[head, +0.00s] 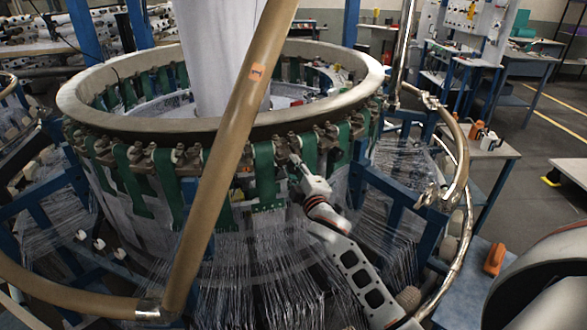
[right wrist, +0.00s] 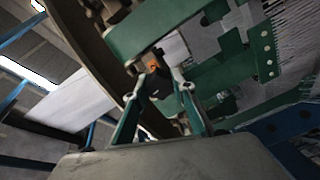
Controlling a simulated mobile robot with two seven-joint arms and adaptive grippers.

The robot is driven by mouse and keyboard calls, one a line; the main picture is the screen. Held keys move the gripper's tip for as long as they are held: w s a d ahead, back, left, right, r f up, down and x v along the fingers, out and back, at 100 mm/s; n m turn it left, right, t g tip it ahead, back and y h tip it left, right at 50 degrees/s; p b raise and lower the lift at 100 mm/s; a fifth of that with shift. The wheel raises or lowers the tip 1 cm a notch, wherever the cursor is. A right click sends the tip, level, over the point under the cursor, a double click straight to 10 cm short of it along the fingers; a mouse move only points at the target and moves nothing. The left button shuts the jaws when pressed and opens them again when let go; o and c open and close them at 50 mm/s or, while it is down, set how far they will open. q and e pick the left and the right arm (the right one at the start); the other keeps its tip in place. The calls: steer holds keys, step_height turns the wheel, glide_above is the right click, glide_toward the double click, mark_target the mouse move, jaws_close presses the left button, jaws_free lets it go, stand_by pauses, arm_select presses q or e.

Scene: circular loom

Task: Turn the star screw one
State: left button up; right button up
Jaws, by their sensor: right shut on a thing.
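The circular loom's ring (head: 215,122) fills the middle of the head view, with dark clamps and green straps along its lower rim. My right gripper (head: 295,163) reaches up to this rim from the lower right. Its fingertips are at a small metal part on the rim, just right of centre. In the right wrist view my right gripper (right wrist: 163,70) is shut on a small part, taken as the star screw (right wrist: 154,64), which shows orange-brown between the fingertips. The screw is mostly hidden by the fingers, and its turn cannot be read. My left gripper is not in view.
A long tan tube (head: 222,150) crosses in front of the loom. Blue frame beams (head: 395,190) and many clear threads (head: 270,270) surround the gripper's arm. A curved metal rail (head: 460,160) stands to the right. Workbenches (head: 480,75) stand beyond, with open floor between.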

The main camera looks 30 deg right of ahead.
steer(key=shift+m, duration=0.8)
steer(key=o, duration=1.1)
steer(key=shift+s, duration=0.1)
steer(key=s, duration=0.4)
steer(key=s+a, duration=0.1)
steer(key=s, duration=0.2)
steer(key=s+a, duration=0.1)
steer(key=s, duration=0.3)
steer(key=shift+s, duration=0.35)
